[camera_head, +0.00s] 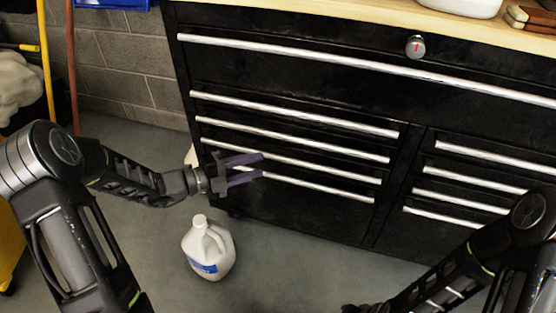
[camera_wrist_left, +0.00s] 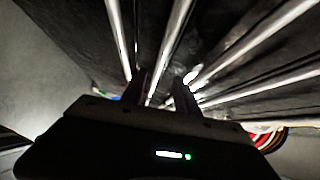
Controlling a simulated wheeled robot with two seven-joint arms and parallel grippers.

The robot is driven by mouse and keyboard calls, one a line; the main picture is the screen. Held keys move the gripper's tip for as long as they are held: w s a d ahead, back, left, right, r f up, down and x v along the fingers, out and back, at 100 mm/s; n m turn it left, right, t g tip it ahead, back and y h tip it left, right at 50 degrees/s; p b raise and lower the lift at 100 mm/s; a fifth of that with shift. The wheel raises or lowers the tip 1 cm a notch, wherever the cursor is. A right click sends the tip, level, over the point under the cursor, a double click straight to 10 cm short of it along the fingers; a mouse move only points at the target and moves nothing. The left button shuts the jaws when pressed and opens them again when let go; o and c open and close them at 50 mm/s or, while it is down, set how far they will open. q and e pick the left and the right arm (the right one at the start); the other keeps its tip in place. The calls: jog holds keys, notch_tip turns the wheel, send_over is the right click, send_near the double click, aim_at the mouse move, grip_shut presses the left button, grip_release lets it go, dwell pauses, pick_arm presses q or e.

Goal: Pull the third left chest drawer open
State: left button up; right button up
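The black tool chest (camera_head: 300,75) has a left column of drawers with long silver bar handles. The third left drawer's handle (camera_head: 320,168) runs below two others, and its drawer looks shut. My left gripper (camera_head: 262,165) is open at the left part of the lower handles, its purple fingers pointing right. In the left wrist view, a bar handle (camera_wrist_left: 168,50) runs between the two open fingers (camera_wrist_left: 159,87); I cannot tell whether they touch it.
A white jug (camera_head: 208,250) stands on the floor below my left gripper. A right column of drawers (camera_head: 470,180) and a wide top drawer (camera_head: 380,68) look shut. A wooden top (camera_head: 350,15) covers the chest. Grey floor (camera_head: 290,265) is clear in front.

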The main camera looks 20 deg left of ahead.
aim_at(280, 160)
pick_arm(q)
jog(key=b+x, duration=0.3)
jog(key=x, duration=0.4)
jog(key=shift+w+d+f, duration=0.1)
jog(key=shift+w+d, duration=0.05)
jog(key=shift+d, duration=0.15)
grip_shut()
dwell(1.2)
